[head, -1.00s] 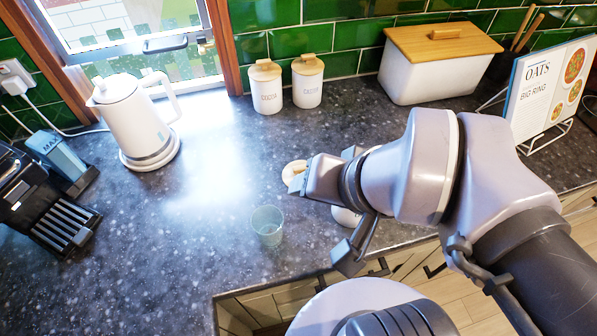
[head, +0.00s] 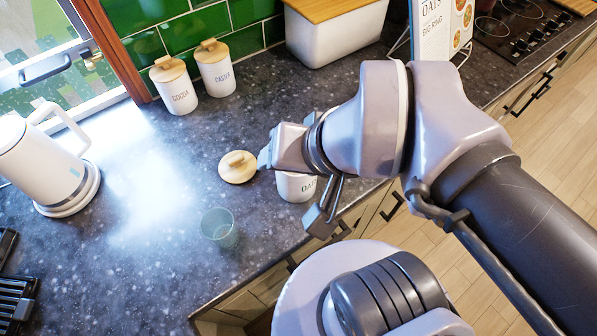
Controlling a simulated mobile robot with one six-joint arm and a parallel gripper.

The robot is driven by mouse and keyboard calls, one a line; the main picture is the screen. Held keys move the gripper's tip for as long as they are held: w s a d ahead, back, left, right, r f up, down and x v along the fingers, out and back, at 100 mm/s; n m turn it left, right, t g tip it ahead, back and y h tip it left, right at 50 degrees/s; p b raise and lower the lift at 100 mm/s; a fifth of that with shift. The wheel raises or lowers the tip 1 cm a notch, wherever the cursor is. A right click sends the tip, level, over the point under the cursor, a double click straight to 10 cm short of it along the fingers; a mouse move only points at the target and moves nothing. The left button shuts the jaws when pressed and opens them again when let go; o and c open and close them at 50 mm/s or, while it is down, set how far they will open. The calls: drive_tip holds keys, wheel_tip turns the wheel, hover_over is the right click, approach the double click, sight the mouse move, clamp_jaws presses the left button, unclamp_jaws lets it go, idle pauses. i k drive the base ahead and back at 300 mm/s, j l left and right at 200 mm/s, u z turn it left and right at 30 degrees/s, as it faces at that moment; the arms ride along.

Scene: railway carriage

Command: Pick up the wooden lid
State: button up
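The round wooden lid (head: 238,166) has a small knob on top and lies on the dark counter. My gripper (head: 266,157) is just to the right of the lid in the picture. Its tip shows close to the lid's right edge, and I cannot tell whether it touches. The finger gap is turned away, so I cannot see whether it is open or shut. The white oats canister (head: 296,188) stands behind and below my gripper, with its top partly hidden by it.
A clear glass (head: 219,228) stands in front of the lid. Lidded cocoa (head: 173,86) and caster (head: 215,68) canisters stand by the green tiles. A white kettle (head: 45,160) is at left, a bread bin (head: 335,30) at the back. The counter left of the lid is clear.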

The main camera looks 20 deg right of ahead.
sight(237, 167)
drive_tip(key=l+u, duration=0.6)
drive_tip(key=u, duration=0.2)
drive_tip(key=l+u, duration=0.4)
drive_tip(key=j, duration=0.1)
